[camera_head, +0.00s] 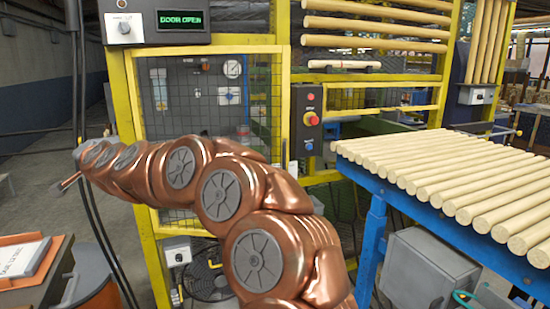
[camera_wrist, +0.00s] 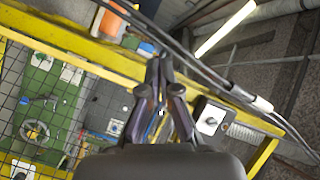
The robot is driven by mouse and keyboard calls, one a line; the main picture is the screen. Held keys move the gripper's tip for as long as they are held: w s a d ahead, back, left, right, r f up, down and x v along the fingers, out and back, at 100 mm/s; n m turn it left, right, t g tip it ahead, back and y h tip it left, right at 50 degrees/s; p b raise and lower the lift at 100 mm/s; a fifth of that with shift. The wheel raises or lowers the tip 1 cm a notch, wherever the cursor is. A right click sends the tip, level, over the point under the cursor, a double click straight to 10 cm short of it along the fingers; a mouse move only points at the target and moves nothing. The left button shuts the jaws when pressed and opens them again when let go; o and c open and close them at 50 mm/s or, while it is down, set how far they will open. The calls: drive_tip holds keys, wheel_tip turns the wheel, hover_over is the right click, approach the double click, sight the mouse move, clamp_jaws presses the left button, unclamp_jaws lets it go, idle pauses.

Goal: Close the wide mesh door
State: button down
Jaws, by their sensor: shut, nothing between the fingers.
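The wide mesh door (camera_head: 205,118) is a dark wire grid in a yellow frame, left of centre in the head view. The display (camera_head: 181,20) above it reads "DOOR OPEN". How far the door stands from its frame is hard to tell. My copper arm crosses in front of its lower part and hides some of it. In the wrist view the mesh (camera_wrist: 40,105) and a yellow rail (camera_wrist: 85,55) lie left of and behind my gripper (camera_wrist: 160,62). My gripper's dark fingers are together and empty. Contact with the rail cannot be told. In the head view its fingertips are not clear.
A blue table (camera_head: 376,185) with several wooden rods stands right. A control box with a red button (camera_head: 311,118) is beside the door. Black cables (camera_head: 82,140) hang left of the door post. An orange-edged bench (camera_head: 55,255) is at lower left. Floor shows at far left.

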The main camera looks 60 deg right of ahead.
drive_tip(key=w+d+m+h, duration=0.1)
drive_tip(key=d+m+h, duration=0.6)
drive_tip(key=d, duration=0.7)
drive_tip(key=m+g+h+b, duration=0.3)
drive_tip(key=m+g+h, duration=0.6)
drive_tip(key=m+g, duration=0.9)
approach(273, 157)
drive_tip(key=d+n, duration=0.1)
drive_tip(key=d, duration=0.1)
drive_tip(key=shift+g, duration=0.4)
drive_tip(key=d, duration=0.3)
drive_tip(key=d+p, duration=0.1)
drive_tip(key=d, duration=0.2)
drive_tip(key=s+d+p, duration=0.1)
drive_tip(key=d, duration=0.2)
drive_tip(key=shift+d, duration=0.15)
drive_tip(key=shift+w+d, duration=0.15)
drive_tip(key=shift+d, duration=0.2)
drive_tip(key=shift+w+d+f+p, duration=0.1)
drive_tip(key=shift+w+d+p, duration=0.35)
drive_tip(key=shift+w+p, duration=0.1)
drive_tip(key=shift+w+d+r, duration=0.1)
drive_tip(key=shift+d+r, duration=0.1)
drive_tip(key=shift+d, duration=0.2)
drive_tip(key=shift+w+d+f+p, duration=0.2)
drive_tip(key=shift+w+d+p, duration=0.15)
drive_tip(key=shift+w+p, duration=0.1)
